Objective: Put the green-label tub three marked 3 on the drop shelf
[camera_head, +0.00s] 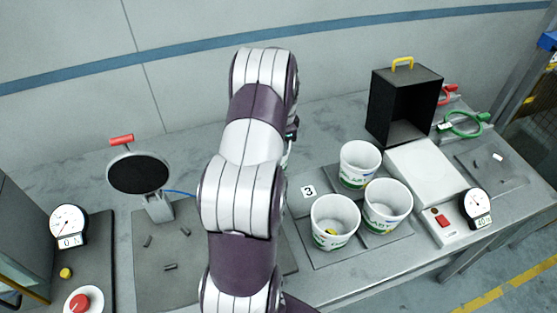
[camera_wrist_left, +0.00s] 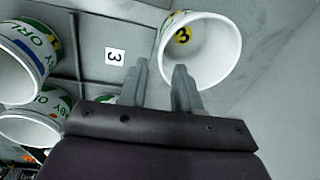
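The tub marked 3 (camera_wrist_left: 226,58) shows in the left wrist view, white, with a yellow disc bearing a 3 seen through its mouth. I cannot make it out in the head view, where my arm covers that area. My left gripper (camera_wrist_left: 161,70) has its fingers apart at this tub's near rim. The wall appears between the fingertips, but I cannot tell whether they touch it. A white card with a 3 (camera_head: 308,191) lies beside the tubs and shows in the left wrist view (camera_wrist_left: 115,56). My right gripper is not in view. I cannot identify the drop shelf.
Three white tubs with green-and-blue labels stand close together: back (camera_head: 360,156), front left (camera_head: 335,208) and front right (camera_head: 388,190). A black open box with a yellow handle (camera_head: 405,105), a white sloped panel (camera_head: 425,172) and a gauge (camera_head: 477,205) lie to the right. A round black plate (camera_head: 138,173) stands left.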

